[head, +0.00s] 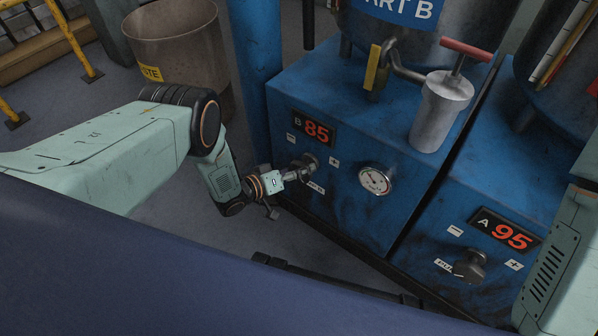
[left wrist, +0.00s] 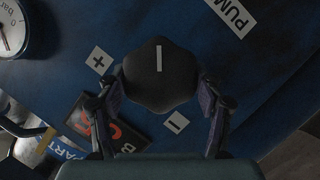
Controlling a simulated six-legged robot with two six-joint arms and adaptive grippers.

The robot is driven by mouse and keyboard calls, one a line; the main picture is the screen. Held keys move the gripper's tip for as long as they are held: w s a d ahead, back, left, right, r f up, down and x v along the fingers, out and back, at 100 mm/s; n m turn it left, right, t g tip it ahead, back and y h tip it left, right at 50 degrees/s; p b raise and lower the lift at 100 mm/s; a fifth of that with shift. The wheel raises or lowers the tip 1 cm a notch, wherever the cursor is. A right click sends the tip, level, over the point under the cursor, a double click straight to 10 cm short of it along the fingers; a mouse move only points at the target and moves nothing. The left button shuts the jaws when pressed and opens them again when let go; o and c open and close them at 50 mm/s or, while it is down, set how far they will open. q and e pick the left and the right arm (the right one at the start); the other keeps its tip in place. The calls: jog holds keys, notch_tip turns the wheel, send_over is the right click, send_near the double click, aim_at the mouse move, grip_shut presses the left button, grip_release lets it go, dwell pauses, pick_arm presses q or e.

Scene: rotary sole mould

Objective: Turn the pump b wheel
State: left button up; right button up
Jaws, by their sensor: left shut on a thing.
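The pump B wheel (head: 309,161) is a dark knob on the front of the blue cabinet, below a red display (head: 314,129) reading B 85. In the left wrist view the wheel (left wrist: 160,72) is a dark, rounded lobed knob with a white line mark upright in the picture. My left gripper (head: 298,172) is at the wheel. In the left wrist view its two fingers (left wrist: 160,92) stand on either side of the wheel and are shut on it. The fingers partly hide the wheel in the head view. My right gripper is out of view; only part of that arm shows.
Plus and minus labels flank the wheel. A pressure gauge (head: 375,180) sits right of it. The pump A knob (head: 470,266), under a display (head: 505,235) reading 95, is further right. A metal cup with a red handle (head: 441,110) stands on the cabinet. A waste bin (head: 180,50) stands behind.

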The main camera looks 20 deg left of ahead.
pick_arm(q)
jog(key=shift+w+r, duration=0.15)
dwell(0.3)
jog(key=o, duration=1.1)
jog(key=v, duration=1.2)
jog(key=shift+a, duration=0.1)
jog(key=shift+f, duration=0.25)
jog(key=x, duration=1.2)
jog(key=shift+r, duration=0.1)
